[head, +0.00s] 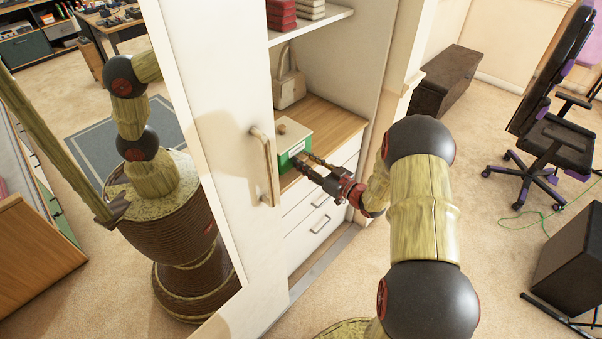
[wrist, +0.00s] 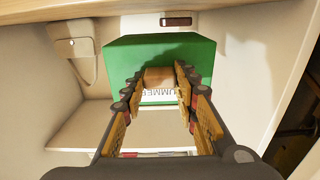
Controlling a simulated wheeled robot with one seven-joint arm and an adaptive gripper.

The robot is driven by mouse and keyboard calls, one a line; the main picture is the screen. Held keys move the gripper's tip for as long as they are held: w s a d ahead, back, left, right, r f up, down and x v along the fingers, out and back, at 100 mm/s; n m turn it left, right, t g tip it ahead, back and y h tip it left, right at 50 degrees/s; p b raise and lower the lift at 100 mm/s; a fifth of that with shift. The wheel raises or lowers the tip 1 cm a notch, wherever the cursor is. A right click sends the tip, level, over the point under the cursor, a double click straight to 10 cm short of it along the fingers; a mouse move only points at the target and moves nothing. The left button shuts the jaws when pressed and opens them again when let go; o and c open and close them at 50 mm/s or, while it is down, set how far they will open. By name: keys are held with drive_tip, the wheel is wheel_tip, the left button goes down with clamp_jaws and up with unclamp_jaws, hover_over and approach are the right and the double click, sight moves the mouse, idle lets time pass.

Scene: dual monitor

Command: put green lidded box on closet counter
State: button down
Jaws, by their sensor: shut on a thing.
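The green lidded box (head: 297,147) is inside the open closet, at the left part of the wooden closet counter (head: 340,125). It has green sides and a pale top with a small knob. My gripper (head: 303,163) reaches in from the right and is shut on the box's near side. In the wrist view the green box (wrist: 190,50) fills the upper middle, and my gripper (wrist: 157,84) has a finger on each side of its lettered label. The counter edge (wrist: 110,10) runs along the top there. I cannot tell whether the box's underside touches the counter.
A beige bag (head: 289,82) stands at the back of the counter. A shelf above holds red books (head: 281,14). Drawers (head: 322,215) lie below the counter. The open mirrored door (head: 195,100), with its handle (head: 265,165), stands close left of my gripper. Clear counter lies right of the box.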

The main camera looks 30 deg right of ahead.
drive_tip(key=shift+w+a+f, duration=0.35)
drive_tip(key=shift+w+f, duration=0.15)
drive_tip(key=shift+f, duration=0.2)
wheel_tip(320, 180, down, 3)
drive_tip(key=shift+w+f+b, duration=0.1)
drive_tip(key=shift+w+b, duration=0.05)
drive_tip(key=shift+b, duration=1.05)
drive_tip(key=shift+f, duration=0.1)
drive_tip(key=c, duration=1.8)
unclamp_jaws()
drive_tip(key=shift+f, duration=0.15)
drive_tip(key=shift+c, duration=0.2)
drive_tip(key=o, duration=0.4)
drive_tip(key=shift+c, duration=0.2)
drive_tip(key=shift+o, duration=0.5)
